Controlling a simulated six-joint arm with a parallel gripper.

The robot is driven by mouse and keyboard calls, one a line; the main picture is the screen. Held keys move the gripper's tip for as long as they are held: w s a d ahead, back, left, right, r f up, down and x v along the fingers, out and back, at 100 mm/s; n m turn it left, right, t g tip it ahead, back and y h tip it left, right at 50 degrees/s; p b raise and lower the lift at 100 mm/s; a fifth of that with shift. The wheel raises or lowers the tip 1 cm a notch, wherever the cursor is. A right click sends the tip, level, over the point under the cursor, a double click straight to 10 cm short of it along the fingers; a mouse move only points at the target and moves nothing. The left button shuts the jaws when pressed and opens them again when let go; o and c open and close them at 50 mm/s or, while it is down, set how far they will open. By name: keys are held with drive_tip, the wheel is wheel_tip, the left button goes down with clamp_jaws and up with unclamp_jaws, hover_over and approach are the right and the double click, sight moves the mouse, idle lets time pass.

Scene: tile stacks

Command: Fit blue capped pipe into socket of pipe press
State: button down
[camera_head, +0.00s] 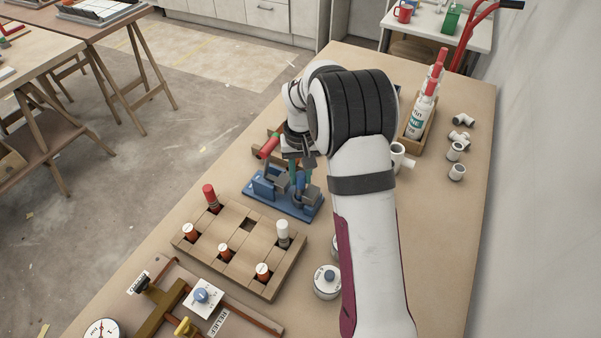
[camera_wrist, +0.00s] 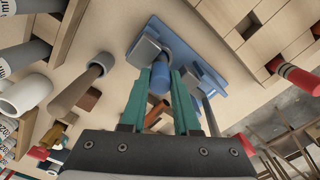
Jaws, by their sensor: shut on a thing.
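The pipe press (camera_head: 283,204) has a blue base, grey metal blocks and a red-handled lever. It stands on the bench beyond the wooden rack. In the wrist view its blue base (camera_wrist: 205,62) lies just past my fingertips. My gripper (camera_wrist: 161,76) has teal fingers and is shut on the blue capped pipe (camera_wrist: 158,82). The pipe is held over the press, close beside a grey block. The socket is hidden, and I cannot tell whether the pipe touches it or is in it. In the head view my gripper (camera_head: 300,170) is partly hidden by my wrist.
A wooden rack (camera_head: 235,245) with red, orange and white capped pipes stands in front of the press. White pipe fittings (camera_head: 456,151) and a bottle crate (camera_head: 418,130) are at the right. A gauge and valve board (camera_head: 190,300) lies at the near left.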

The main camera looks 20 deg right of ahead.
drive_tip(key=c, duration=0.6)
unclamp_jaws()
drive_tip(key=shift+o, duration=0.2)
drive_tip(key=shift+r, duration=3.05)
